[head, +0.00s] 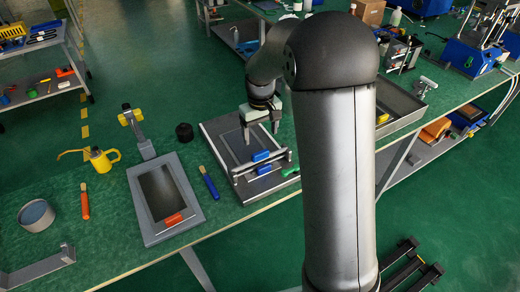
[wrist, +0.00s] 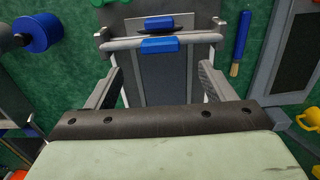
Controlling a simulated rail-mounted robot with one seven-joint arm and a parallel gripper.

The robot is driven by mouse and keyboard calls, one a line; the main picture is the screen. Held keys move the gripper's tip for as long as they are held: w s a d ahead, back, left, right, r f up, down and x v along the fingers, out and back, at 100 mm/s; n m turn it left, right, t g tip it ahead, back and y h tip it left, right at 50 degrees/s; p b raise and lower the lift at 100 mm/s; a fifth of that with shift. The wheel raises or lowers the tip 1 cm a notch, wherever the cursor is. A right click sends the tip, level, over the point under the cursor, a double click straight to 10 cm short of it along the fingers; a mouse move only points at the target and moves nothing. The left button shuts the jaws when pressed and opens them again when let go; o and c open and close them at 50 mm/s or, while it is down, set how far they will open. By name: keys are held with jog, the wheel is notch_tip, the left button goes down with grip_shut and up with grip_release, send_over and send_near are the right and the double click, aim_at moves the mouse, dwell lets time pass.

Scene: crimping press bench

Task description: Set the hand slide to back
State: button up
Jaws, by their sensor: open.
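The hand slide looks to be the pale crossbar with a blue grip (head: 262,156) on the grey framed plate (head: 222,133) on the green bench. In the wrist view the blue grip (wrist: 160,46) sits mid-bar at the top centre. A second blue block (head: 264,169) lies just beyond it, on the side by the bench's near edge. The crossbar is near that end of the plate. My gripper (head: 261,137) is open above the plate, behind the grip. In the wrist view its fingers (wrist: 160,70) stand wide apart, with nothing between them. Whether they touch the plate is unclear.
A green handle (head: 290,171) sticks out right of the plate. Left are a blue-handled brush (head: 209,183), a grey framed panel (head: 158,190) and a black round knob (head: 184,132). A metal tray (head: 402,101) is to the right, partly behind my arm.

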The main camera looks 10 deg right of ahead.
aim_at(261, 153)
notch_tip(261, 153, down, 8)
jog(key=shift+f+p, duration=0.25)
jog(key=shift+p, duration=0.15)
